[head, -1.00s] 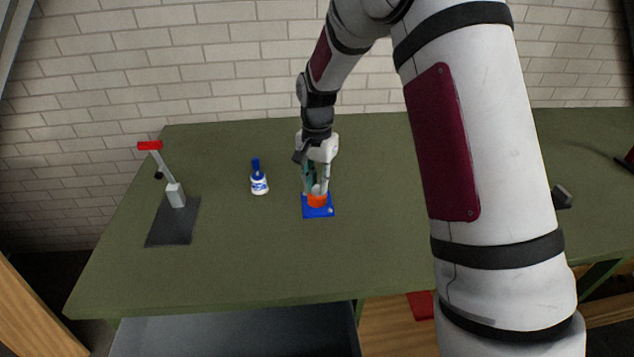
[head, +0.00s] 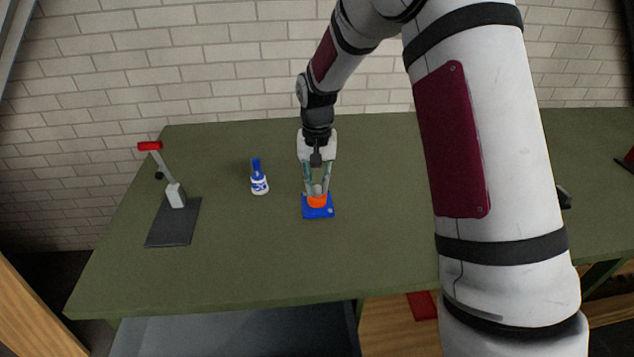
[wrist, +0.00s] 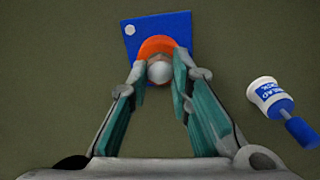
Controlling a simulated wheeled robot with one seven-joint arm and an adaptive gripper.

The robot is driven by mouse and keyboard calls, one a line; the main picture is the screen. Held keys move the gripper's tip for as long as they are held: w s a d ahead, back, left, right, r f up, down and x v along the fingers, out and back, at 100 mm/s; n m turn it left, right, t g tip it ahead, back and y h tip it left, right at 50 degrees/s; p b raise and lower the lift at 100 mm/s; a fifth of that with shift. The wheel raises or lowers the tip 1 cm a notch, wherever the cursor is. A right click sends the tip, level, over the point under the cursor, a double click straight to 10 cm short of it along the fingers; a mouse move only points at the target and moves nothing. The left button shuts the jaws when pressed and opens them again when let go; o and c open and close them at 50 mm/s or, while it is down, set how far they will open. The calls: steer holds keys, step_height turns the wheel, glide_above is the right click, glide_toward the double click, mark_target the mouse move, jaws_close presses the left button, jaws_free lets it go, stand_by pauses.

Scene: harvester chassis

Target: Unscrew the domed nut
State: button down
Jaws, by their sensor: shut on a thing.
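The domed nut (wrist: 160,71) is a pale, rounded cap above an orange ring (wrist: 156,46) on a blue plate (wrist: 128,36). In the head view the orange ring (head: 317,201) and blue plate (head: 317,212) lie near the middle of the green table. My gripper (head: 317,193) points down over the plate, and its fingers are shut on the domed nut. In the wrist view my gripper (wrist: 160,73) has one teal-padded finger on each side of the dome. The threads under the nut are hidden.
A red-handled lever on a dark base (head: 173,222) is farther left. The table front is clear.

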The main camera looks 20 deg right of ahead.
steer(key=n, duration=0.5)
stand_by(0.4)
steer(key=n+p, duration=0.1)
steer(key=n, duration=0.4)
steer(key=shift+n, duration=0.3)
steer(key=shift+n, duration=0.5)
steer(key=n, duration=0.3)
steer(key=shift+n, duration=0.4)
steer(key=shift+p, duration=0.3)
steer(key=n, duration=0.5)
